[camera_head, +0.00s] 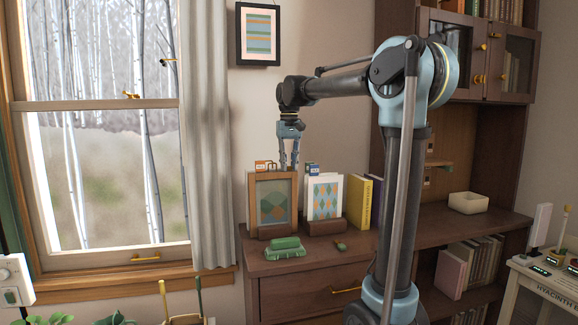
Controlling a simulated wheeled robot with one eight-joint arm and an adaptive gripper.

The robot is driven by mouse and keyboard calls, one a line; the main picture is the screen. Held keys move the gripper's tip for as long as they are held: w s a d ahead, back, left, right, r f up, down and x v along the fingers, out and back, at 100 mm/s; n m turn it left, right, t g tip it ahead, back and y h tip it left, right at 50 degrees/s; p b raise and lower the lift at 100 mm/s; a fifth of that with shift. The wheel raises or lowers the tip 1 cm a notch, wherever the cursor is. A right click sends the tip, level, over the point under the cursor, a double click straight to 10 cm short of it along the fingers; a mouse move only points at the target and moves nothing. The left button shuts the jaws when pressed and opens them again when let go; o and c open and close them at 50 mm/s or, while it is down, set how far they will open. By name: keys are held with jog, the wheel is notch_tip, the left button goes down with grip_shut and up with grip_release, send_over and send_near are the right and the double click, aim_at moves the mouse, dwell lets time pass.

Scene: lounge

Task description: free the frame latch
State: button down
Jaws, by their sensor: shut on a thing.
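A brown wooden picture frame (253,204) with a green and orange geometric print stands upright on the dark wood cabinet. An orange tag (260,166) and a small dark bracket show at its top edge. My gripper (289,167) points straight down at the right end of this top edge. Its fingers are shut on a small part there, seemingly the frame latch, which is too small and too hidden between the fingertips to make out. A white frame (325,194) with a blue and tan diamond print stands just to the right, with blue tags (313,169) above it.
A green object (286,248) lies on the cabinet top (310,258) in front of the frames. Yellow and purple books (361,202) stand close on the right. A curtain (208,140) hangs left.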

jog(key=c, duration=1.4)
grip_release()
jog(key=shift+r, duration=0.1)
notch_tip(320, 180, up, 12)
jog(key=shift+w, duration=0.1)
jog(key=s+d+f+m+t, duration=0.1)
jog(key=s+d+f, duration=0.9)
jog(key=f, duration=0.4)
jog(key=s+d+f+m+t, duration=0.1)
jog(key=s+d+f, duration=0.7)
jog(key=s+f, duration=0.55)
jog(key=s+d+f, duration=0.1)
jog(key=s+f, duration=0.3)
jog(key=f, duration=0.4)
jog(key=s+d+f+m, duration=0.1)
jog(key=s+d+f, duration=0.1)
jog(key=s+f, duration=0.2)
notch_tip(320, 180, down, 4)
jog(key=shift+s+r, duration=0.15)
jog(key=shift+s, duration=0.1)
